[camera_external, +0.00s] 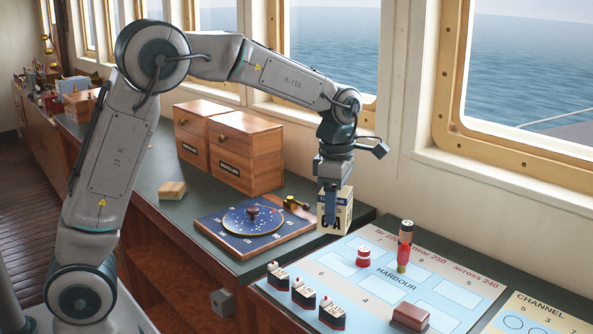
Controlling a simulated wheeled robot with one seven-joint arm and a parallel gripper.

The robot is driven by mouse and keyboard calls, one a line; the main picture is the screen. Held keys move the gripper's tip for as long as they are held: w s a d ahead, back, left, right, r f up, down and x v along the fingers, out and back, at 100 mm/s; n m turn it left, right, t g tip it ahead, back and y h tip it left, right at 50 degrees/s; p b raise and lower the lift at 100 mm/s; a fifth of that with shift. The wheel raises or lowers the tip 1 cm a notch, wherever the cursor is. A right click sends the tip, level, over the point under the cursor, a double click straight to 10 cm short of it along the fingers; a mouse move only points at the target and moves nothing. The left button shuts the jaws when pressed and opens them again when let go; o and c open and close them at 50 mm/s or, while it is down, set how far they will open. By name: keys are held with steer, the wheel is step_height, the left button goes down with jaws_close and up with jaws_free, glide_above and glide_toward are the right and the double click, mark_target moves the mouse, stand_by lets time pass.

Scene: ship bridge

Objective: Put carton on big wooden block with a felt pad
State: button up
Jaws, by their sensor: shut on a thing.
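My gripper (331,210) is shut on a cream and dark-blue carton (345,214) with large dark letters. The carton is upright below my wrist, at the right end of the dark green counter, right of the round dial board. I cannot tell whether its base touches the counter. A pale wooden block (172,189) lies on the counter at the left, well apart from my gripper. A brown block (410,317) lies on the chart board at the lower right. I cannot make out clearly which block has a felt pad.
A blue dial board (215,222) with a small brass piece (296,202) lies left of the carton. Two wooden drawer boxes (246,160) stand behind it. The harbour chart (455,275) holds several ship-like pieces, a red piece (363,256) and a stacked column (405,240).

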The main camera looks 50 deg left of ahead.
steer(key=w+a+n, duration=0.2)
steer(key=a, duration=0.6)
steer(key=w+a+n, duration=0.2)
steer(key=a, duration=0.6)
steer(key=n+p, duration=0.4)
steer(key=n, duration=0.4)
glide_above(176, 189)
step_height(176, 189, down, 5)
steer(key=shift+a, duration=0.2)
step_height(176, 189, down, 4)
steer(key=shift+w+f+p, duration=0.1)
steer(key=shift+p, duration=0.7)
